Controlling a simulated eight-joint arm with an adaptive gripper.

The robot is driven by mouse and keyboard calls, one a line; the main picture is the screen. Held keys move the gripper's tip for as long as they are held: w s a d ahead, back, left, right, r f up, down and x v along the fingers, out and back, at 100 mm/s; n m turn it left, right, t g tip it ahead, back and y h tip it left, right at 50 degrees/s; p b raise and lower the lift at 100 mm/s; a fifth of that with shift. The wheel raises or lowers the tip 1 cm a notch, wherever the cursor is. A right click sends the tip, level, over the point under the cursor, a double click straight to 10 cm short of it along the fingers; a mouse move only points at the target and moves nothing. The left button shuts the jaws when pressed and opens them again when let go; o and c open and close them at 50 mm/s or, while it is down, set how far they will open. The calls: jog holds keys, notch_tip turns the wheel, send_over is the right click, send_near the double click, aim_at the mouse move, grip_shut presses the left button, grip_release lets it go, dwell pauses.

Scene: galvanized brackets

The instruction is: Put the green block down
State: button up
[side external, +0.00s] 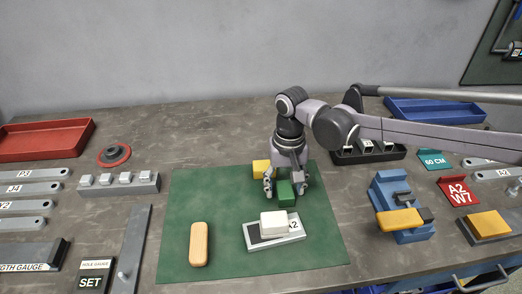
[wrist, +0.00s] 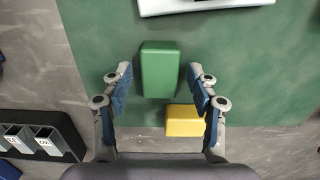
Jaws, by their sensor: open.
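The green block (side external: 286,193) rests on the green mat (side external: 190,228), or very close to it, below my gripper (side external: 284,190). In the wrist view the green block (wrist: 160,70) lies between and slightly beyond the fingertips of my gripper (wrist: 158,76). The fingers are spread, with a gap on each side of the block. A yellow block (side external: 261,168) lies just behind; the wrist view also shows the yellow block (wrist: 184,120) between the fingers, closer to the palm.
A white block (side external: 273,223) sits on a grey plate (side external: 262,243) in front of the green block. A tan rounded bar (side external: 199,244) lies on the mat at left. A blue vise (side external: 391,190) stands to the right. The mat's right front is clear.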

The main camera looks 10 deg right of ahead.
aim_at(285, 186)
notch_tip(285, 186, up, 11)
jog(key=d+r+t, duration=0.1)
jog(key=d+r, duration=0.4)
jog(key=d, duration=0.4)
jog(key=s+d+t, duration=0.1)
jog(key=s+d, duration=0.2)
jog(key=d, duration=0.4)
jog(key=s+d+r+t, duration=0.1)
jog(key=s+d+t, duration=0.1)
jog(key=d, duration=0.5)
jog(key=s+d+t+y, duration=0.1)
jog(key=s+d, duration=0.3)
jog(key=d, duration=0.3)
jog(key=shift+s+r, duration=0.15)
jog(key=shift+s, duration=0.1)
jog(key=shift+o, duration=1.1)
jog(key=s+d+f+t+h, duration=0.1)
jog(key=s+d+f+t, duration=0.1)
jog(key=s+d+f, duration=0.3)
jog(key=s+d, duration=0.2)
jog(key=shift+s+f+t, duration=0.3)
jog(key=shift+s+f, duration=0.05)
jog(key=shift+f, duration=0.05)
jog(key=shift+o, duration=1.3)
jog(key=shift+s+f, duration=0.1)
